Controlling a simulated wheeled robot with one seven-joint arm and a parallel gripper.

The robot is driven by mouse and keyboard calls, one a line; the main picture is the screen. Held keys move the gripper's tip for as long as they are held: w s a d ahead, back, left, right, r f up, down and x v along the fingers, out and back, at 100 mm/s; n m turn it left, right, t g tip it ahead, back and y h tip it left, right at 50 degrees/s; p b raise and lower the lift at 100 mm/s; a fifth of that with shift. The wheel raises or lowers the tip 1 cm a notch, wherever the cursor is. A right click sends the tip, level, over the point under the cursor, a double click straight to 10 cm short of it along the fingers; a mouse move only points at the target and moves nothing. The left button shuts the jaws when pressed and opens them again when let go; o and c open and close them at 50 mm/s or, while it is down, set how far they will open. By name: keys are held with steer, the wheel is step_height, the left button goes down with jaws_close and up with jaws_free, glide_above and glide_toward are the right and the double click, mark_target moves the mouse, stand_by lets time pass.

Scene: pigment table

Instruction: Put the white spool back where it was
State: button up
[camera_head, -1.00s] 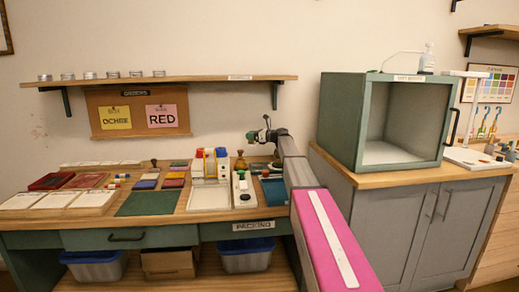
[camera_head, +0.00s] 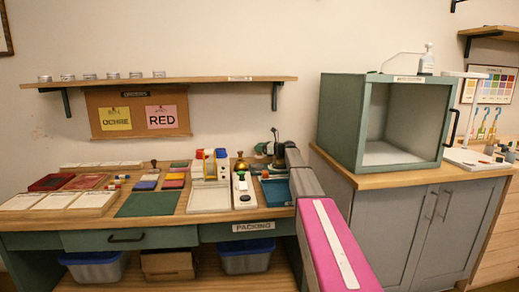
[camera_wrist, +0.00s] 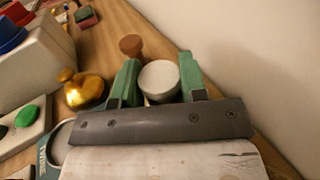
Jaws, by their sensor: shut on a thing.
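The white spool (camera_wrist: 158,80) is between the two green fingers of my gripper (camera_wrist: 159,62) in the wrist view, its round pale top facing the camera. My gripper is shut on it. Below the top only a small part of the spool shows, and I cannot tell whether it touches the table. In the head view my gripper (camera_head: 264,150) is low over the back right of the table, behind the blue tray. I cannot make out the spool there. A brown round-topped thing (camera_wrist: 131,46) stands just beyond the left finger in the wrist view.
A brass bell-like thing (camera_wrist: 87,90) is left of my gripper, also in the head view (camera_head: 241,164). A white block with a green button (camera_wrist: 26,116) and a pale rack with coloured tops (camera_wrist: 38,70) stand further left. The wall (camera_wrist: 255,65) is close on the right.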

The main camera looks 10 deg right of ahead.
steer(key=shift+f, duration=0.6)
steer(key=o, duration=1)
steer(key=shift+f, duration=0.1)
steer(key=shift+w+d+r, duration=0.1)
steer(key=shift+r, duration=0.3)
steer(key=v, duration=1.2)
steer(key=shift+r, duration=0.35)
